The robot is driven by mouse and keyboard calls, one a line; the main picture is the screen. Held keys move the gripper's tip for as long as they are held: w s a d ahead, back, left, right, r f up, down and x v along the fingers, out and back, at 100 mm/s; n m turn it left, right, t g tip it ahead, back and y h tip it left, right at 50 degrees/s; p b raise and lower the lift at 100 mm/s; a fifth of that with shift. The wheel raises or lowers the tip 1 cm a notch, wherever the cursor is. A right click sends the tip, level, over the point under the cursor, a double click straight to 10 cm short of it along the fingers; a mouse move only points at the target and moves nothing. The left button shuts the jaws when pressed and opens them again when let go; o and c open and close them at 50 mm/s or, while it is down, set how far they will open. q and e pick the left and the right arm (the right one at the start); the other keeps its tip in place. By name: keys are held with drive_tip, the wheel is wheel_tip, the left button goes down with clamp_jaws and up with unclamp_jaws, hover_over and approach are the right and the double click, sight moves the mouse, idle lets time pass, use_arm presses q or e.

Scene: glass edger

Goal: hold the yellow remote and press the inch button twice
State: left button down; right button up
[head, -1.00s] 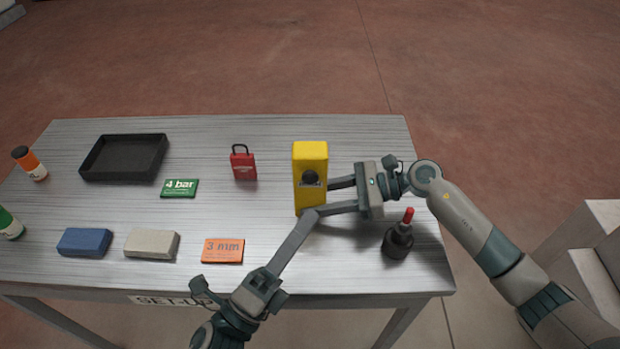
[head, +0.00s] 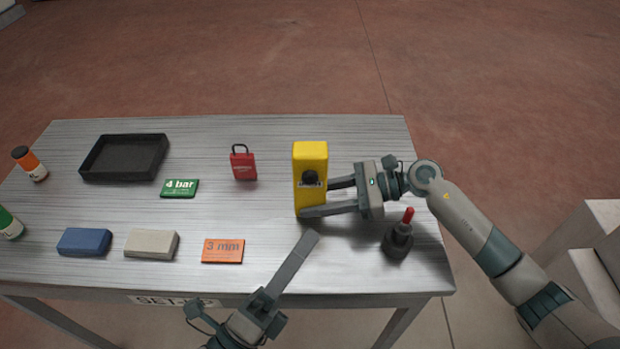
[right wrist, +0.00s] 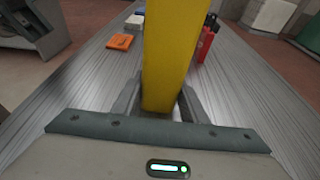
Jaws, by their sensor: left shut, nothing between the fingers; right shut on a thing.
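The yellow remote (head: 311,153) stands upright at the right part of the table, with a round black button (head: 310,178) on its front face. My right gripper (head: 316,197) is shut on the remote from the right. In the right wrist view the remote (right wrist: 168,60) rises between the two fingers (right wrist: 160,103). My left gripper (head: 307,240) is shut and empty, in front of and below the remote, with its tips apart from it. The side of the remote facing the right gripper is partly hidden in the head view.
A dark bottle with a red tip (head: 398,240) stands beside my right arm. A red padlock (head: 243,164), green card (head: 179,188), orange card (head: 223,251), beige block (head: 152,244), blue block (head: 85,242) and black tray (head: 86,171) lie to the left. The table between padlock and orange card is clear.

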use_arm(q)
drive_tip(key=shift+w, duration=0.1)
idle(0.3)
approach(316, 178)
drive_tip(key=shift+w+d+r, duration=0.55)
drive_tip(key=shift+d+r, duration=0.15)
drive_tip(key=shift+d, duration=0.2)
drive_tip(key=shift+w+d+r, duration=0.55)
drive_tip(key=shift+d+r, duration=0.1)
drive_tip(key=shift+d, duration=0.25)
drive_tip(key=shift+w, duration=0.2)
idle(0.9)
drive_tip(key=shift+w, duration=0.25)
drive_tip(key=shift+w, duration=0.55)
idle(1.0)
drive_tip(key=shift+s, duration=1)
drive_tip(key=shift+s, duration=2.5)
